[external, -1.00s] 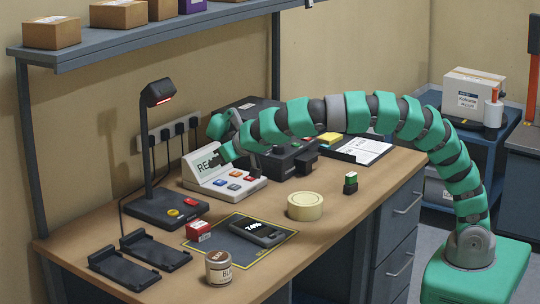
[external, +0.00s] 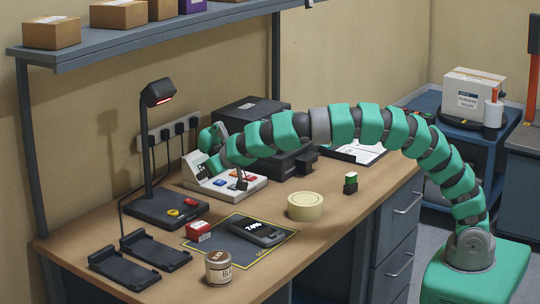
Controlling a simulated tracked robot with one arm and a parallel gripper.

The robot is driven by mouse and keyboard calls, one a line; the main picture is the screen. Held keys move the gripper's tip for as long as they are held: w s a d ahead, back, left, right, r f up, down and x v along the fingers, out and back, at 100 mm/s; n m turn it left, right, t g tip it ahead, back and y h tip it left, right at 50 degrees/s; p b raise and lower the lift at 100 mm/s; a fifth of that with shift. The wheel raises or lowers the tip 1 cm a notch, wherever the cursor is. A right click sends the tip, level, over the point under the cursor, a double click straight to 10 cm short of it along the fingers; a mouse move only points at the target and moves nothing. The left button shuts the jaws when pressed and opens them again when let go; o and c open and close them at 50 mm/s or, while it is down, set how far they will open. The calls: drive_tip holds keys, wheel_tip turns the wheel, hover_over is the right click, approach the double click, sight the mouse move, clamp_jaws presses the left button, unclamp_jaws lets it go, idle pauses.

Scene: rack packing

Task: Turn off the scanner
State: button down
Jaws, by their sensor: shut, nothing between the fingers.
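The scanner (external: 158,94) is a black post with a drooping head, and a red light glows under the head. Its flat black base (external: 160,210) stands on the left part of the bench, with a yellow button (external: 173,212) and a red button (external: 190,202) on top. My gripper (external: 241,184) is shut and empty. It points down over the button panel of the white console (external: 252,188), to the right of the scanner and apart from it. I cannot tell whether the fingertips touch the console.
In front of the scanner are a red box (external: 198,231), a dark handheld device (external: 256,233) on a mat, a labelled jar (external: 218,267) and two black cradles (external: 155,249). A tape roll (external: 305,206) stands mid-bench. A black printer-like box (external: 252,118) is behind my arm.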

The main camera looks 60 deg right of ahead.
hover_over(194, 202)
drive_tip(key=f, duration=0.3)
drive_tip(key=shift+s+f+b, duration=0.25)
drive_tip(key=shift+f+b, duration=0.05)
drive_tip(key=shift+f, duration=0.1)
wheel_tip(194, 202, down, 2)
drive_tip(key=shift+f+b, duration=0.15)
drive_tip(key=shift+b, duration=0.2)
drive_tip(key=shift+w+f, duration=0.15)
drive_tip(key=shift+f, duration=0.45)
drive_tip(key=shift+w+p, duration=0.1)
drive_tip(key=shift+p, duration=0.4)
drive_tip(key=shift+f, duration=0.1)
drive_tip(key=shift+w+r, duration=0.25)
drive_tip(key=shift+w, duration=0.5)
